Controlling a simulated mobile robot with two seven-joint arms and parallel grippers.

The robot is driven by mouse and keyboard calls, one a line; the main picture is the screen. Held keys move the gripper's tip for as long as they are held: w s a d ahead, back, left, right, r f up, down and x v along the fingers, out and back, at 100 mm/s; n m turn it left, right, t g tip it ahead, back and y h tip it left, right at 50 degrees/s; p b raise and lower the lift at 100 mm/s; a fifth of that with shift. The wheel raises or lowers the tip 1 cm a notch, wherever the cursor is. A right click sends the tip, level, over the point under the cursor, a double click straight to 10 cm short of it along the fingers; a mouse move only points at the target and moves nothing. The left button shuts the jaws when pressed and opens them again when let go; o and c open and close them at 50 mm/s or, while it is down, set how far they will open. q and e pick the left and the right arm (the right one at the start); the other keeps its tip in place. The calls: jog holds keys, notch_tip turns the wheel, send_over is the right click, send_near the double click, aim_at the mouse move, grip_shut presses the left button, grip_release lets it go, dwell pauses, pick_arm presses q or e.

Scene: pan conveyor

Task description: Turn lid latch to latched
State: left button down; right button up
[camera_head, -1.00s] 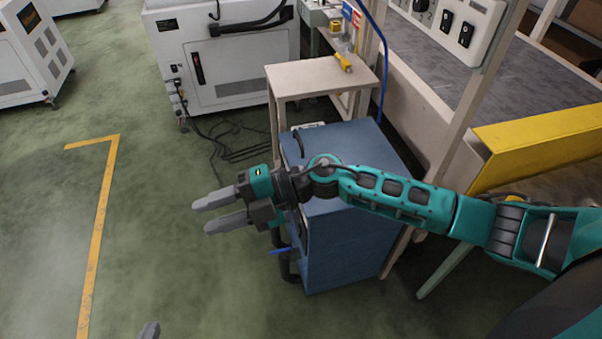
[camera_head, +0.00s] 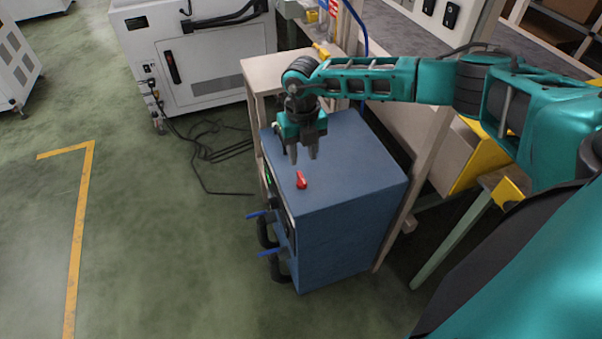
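A small red latch (camera_head: 301,180) lies on the top of the blue cabinet (camera_head: 355,180), near its left edge. My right gripper (camera_head: 303,157) hangs over the cabinet top with its fingers pointing down. Its two fingers are apart with nothing between them. The fingertips show just above the red latch in the picture, and I cannot tell their exact height over it. My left gripper is not in view.
Blue-handled levers and black hoses (camera_head: 268,245) stick out of the cabinet's left side. A beige table (camera_head: 255,70) stands behind it. Black cables (camera_head: 215,145) lie on the green floor. A beige post and a yellow panel (camera_head: 480,160) stand to the right.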

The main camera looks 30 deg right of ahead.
aim_at(302, 177)
notch_tip(302, 177, down, 8)
jog(key=shift+r+b, duration=0.1)
jog(key=shift+b, duration=0.4)
jog(key=shift+c, duration=0.2)
grip_shut()
